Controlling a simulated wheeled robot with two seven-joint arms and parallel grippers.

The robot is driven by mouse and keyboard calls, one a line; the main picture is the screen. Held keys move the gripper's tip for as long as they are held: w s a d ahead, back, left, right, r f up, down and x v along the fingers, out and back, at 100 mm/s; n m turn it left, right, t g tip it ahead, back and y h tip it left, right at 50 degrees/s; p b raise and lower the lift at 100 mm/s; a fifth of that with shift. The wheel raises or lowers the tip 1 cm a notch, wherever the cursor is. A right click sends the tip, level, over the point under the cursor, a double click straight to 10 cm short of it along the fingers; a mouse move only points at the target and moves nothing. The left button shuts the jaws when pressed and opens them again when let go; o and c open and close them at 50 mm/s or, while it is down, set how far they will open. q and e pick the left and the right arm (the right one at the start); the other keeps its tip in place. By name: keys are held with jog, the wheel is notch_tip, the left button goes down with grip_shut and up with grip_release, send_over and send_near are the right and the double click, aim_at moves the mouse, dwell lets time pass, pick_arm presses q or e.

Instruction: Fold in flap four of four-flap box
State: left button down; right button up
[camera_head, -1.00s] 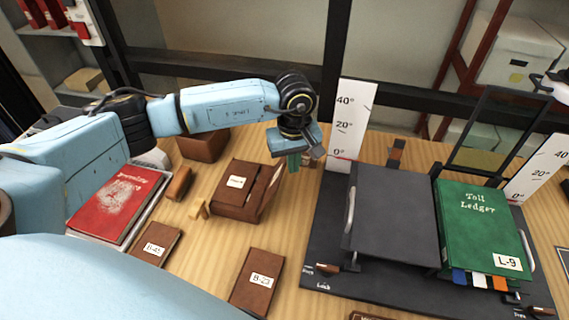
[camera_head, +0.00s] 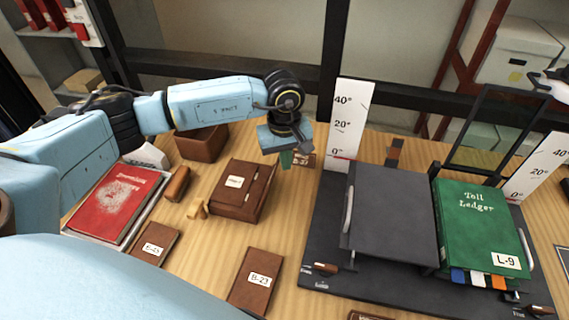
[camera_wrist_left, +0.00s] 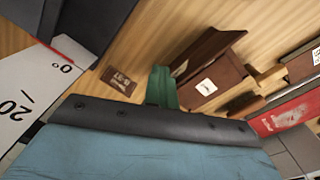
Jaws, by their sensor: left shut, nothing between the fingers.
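The four-flap box (camera_head: 238,198) is a brown case with a white label, lying on the wooden table left of centre. Its right-hand flap (camera_head: 264,185) stands up at a tilt; the other flaps look folded over the top. In the left wrist view the box (camera_wrist_left: 200,100) and its raised flap (camera_wrist_left: 208,54) show beyond the fingers. My left gripper (camera_head: 286,160), with green fingers, is shut and empty. It is above the table, just behind and right of the raised flap, and looks apart from it. The fingers also show in the wrist view (camera_wrist_left: 162,87). My right gripper is not seen.
A dark cradle board (camera_head: 390,215) with a green ledger (camera_head: 478,225) and white angle scale (camera_head: 347,120) stands to the right.

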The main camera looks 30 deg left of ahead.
pick_arm(q)
jog(key=a, duration=0.1)
jog(key=s+a+f, duration=0.1)
jog(key=s+a, duration=0.1)
jog(key=a, duration=0.1)
jog(key=shift+f, duration=0.4)
notch_tip(320, 180, up, 10)
jog(key=w+p, duration=0.1)
jog(key=p, duration=0.4)
jog(key=shift+d, duration=0.35)
dwell(0.4)
